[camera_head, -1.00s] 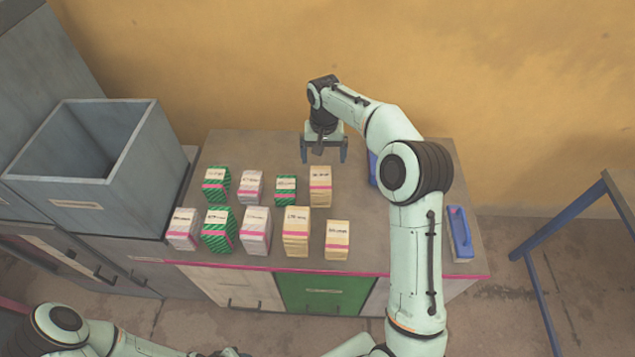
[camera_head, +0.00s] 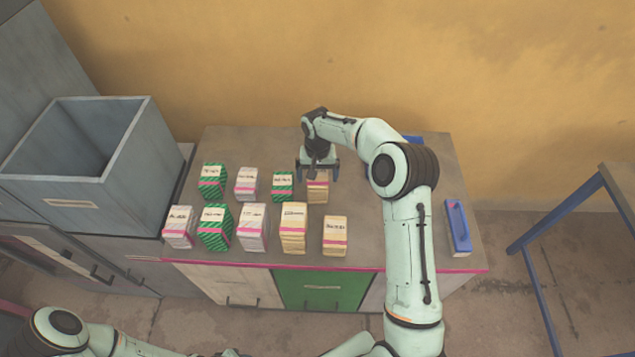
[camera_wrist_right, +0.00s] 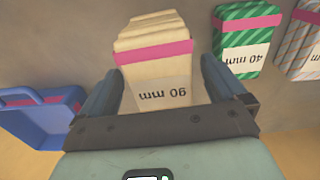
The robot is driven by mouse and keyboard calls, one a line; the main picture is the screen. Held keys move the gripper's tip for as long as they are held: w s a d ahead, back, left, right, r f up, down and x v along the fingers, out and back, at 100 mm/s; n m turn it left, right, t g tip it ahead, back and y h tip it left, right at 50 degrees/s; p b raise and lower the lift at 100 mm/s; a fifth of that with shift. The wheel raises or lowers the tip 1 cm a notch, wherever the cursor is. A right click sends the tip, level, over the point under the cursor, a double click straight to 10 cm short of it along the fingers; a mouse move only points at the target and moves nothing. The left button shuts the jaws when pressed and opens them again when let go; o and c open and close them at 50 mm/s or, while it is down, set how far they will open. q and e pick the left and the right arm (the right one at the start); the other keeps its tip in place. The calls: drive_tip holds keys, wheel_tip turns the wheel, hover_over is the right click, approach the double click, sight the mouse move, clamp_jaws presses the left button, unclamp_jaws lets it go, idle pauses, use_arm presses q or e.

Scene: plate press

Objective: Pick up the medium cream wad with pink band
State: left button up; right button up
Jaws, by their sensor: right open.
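Three cream wads with pink bands stand on the grey bench: one in the back row (camera_head: 318,192), a taller one in the front row (camera_head: 293,232), and a shorter one at the front right (camera_head: 335,238). My right gripper (camera_head: 318,176) is open over the back-row cream wad and hides part of its top. In the right wrist view, the fingers (camera_wrist_right: 164,75) stand either side of this cream wad (camera_wrist_right: 155,70), whose label is upside down; contact cannot be told. My left gripper is out of view; only part of its arm shows.
Green-striped wads (camera_head: 282,188) and white-striped wads (camera_head: 246,184) stand left of the gripper. A blue handled object (camera_head: 458,228) lies at the bench's right; another blue one (camera_wrist_right: 45,115) is near the gripper. An open grey bin (camera_head: 75,185) stands left.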

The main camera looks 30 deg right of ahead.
drive_tip(key=c, duration=1.1)
drive_tip(key=shift+r, duration=0.1)
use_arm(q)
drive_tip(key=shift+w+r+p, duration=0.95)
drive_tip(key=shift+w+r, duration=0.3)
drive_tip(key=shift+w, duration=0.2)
use_arm(e)
wheel_tip(320, 180, up, 20)
